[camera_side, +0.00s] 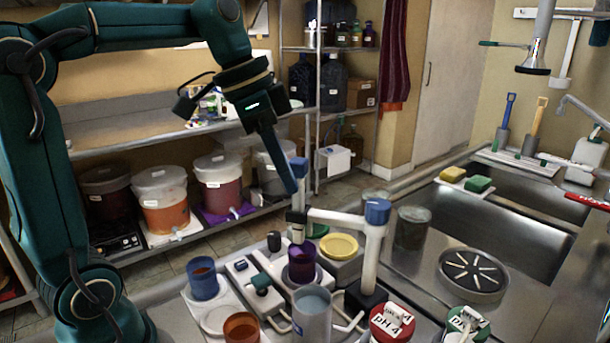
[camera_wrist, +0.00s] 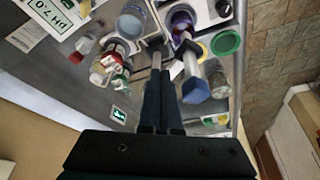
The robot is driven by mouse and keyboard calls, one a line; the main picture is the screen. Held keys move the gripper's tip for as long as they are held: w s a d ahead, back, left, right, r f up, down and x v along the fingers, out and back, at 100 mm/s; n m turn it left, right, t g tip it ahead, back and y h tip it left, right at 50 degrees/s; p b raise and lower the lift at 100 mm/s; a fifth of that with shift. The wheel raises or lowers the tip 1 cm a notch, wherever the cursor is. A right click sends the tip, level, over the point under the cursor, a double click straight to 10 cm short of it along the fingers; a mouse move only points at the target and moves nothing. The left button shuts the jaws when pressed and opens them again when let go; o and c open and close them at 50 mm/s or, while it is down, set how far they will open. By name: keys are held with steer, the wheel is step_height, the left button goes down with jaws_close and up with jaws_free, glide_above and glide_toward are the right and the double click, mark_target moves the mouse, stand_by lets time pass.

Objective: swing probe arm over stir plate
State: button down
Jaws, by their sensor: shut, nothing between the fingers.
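The white probe arm (camera_side: 340,219) reaches left from a post with a blue cap (camera_side: 376,210) in the side view. At its free end an upright probe with a blue top (camera_side: 299,168) stands above a beaker of purple liquid (camera_side: 302,268). The beaker appears to stand on the white stir plate (camera_side: 248,272), partly hidden by cups. My gripper (camera_side: 291,190) is shut and empty, pointing down close beside the probe's upper part; contact cannot be told. In the wrist view my shut fingers (camera_wrist: 158,62) are left of a blue hexagonal cap (camera_wrist: 195,91); the purple beaker (camera_wrist: 181,20) lies beyond.
A blue cup (camera_side: 203,280), an orange-brown cup (camera_side: 241,328) and a pale beaker (camera_side: 312,315) crowd the front. Red-lidded (camera_side: 392,322) and green-lidded (camera_side: 467,323) pH jars stand at front right.

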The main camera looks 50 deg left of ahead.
step_height(320, 180, up, 6)
stand_by(0.8)
stand_by(1.0)
